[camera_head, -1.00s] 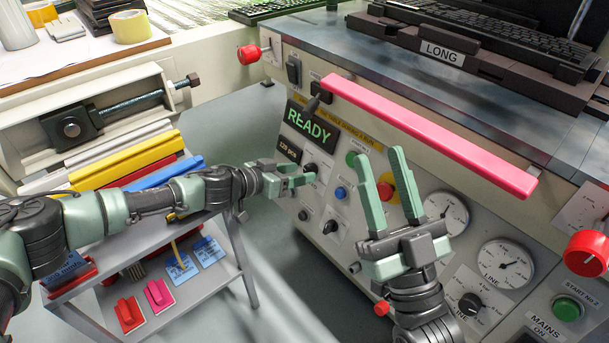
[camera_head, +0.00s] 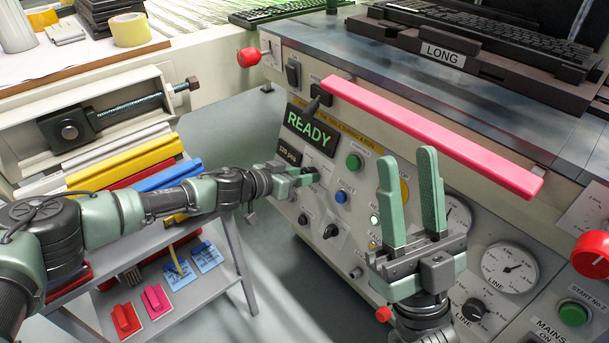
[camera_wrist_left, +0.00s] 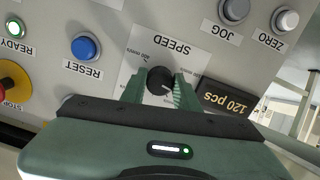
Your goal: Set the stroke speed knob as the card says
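The stroke speed knob (camera_wrist_left: 160,82) is a dark round knob on a white SPEED plate (camera_wrist_left: 140,53) with small print around it. My left gripper (camera_head: 308,173) is at this knob on the front panel. In the left wrist view its two green fingers (camera_wrist_left: 160,88) stand on either side of the knob, very close to it. I cannot tell whether they press on it. My right gripper (camera_head: 408,158) is open and empty, fingers up, in front of the panel's right part. No card for speed is readable; small blue cards (camera_head: 207,257) lie on the lower shelf.
A READY display (camera_head: 311,130) and a 120 pcs sign (camera_wrist_left: 222,99) are near the knob. The blue RESET button (camera_wrist_left: 85,47) is beside it. A long pink bar (camera_head: 430,135) juts out above the panel. A cart (camera_head: 215,285) stands at left.

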